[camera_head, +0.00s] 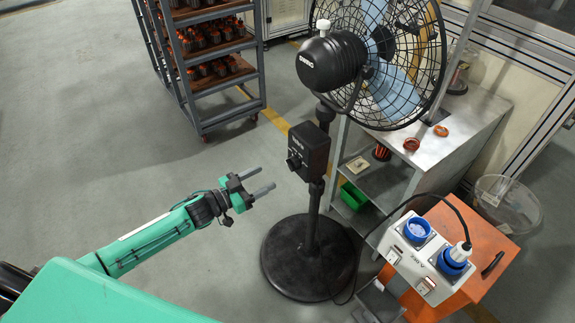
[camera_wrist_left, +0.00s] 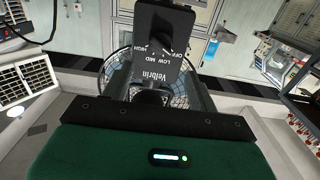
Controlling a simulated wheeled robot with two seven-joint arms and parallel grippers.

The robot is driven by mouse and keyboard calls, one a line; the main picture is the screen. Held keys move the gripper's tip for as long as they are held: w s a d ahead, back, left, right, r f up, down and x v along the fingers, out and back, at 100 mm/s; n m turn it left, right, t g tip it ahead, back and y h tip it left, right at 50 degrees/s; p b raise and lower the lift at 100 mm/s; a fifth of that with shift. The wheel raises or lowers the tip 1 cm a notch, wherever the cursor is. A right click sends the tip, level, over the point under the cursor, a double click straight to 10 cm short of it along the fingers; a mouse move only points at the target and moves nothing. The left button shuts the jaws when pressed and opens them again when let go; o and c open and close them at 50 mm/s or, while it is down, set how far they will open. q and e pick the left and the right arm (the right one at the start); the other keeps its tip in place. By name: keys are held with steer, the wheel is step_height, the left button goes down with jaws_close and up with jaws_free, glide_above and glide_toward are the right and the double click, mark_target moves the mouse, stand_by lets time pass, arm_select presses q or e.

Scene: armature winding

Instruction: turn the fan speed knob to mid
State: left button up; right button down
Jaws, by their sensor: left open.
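The fan speed knob (camera_head: 293,160) sits on the front of the black control box (camera_head: 312,148) on the fan's pole. In the left wrist view the box (camera_wrist_left: 152,72) shows upside down, with OFF, LOW, MID and HIGH labels around the knob (camera_wrist_left: 165,44). I cannot tell for sure which label the knob points at. My left gripper (camera_head: 265,180) is open and empty, its two grey fingers pointing toward the pole. It is apart from the knob, to its left and slightly lower in the head view. My right gripper is not in view.
The black fan (camera_head: 335,62) stands on a round base (camera_head: 285,265). A steel bench (camera_head: 465,120) is behind it. An orange stand (camera_head: 480,235) with a grey socket box (camera_head: 412,255) is at right. A cart (camera_head: 190,90) stands at the back left. Floor around the gripper is clear.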

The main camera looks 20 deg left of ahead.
mark_target(289, 166)
arm_select(q)
steer(key=p+x, duration=0.1)
steer(key=x, duration=0.9)
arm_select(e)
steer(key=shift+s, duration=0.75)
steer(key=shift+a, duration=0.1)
arm_select(q)
steer(key=shift+c, duration=0.6)
steer(key=c, duration=0.8)
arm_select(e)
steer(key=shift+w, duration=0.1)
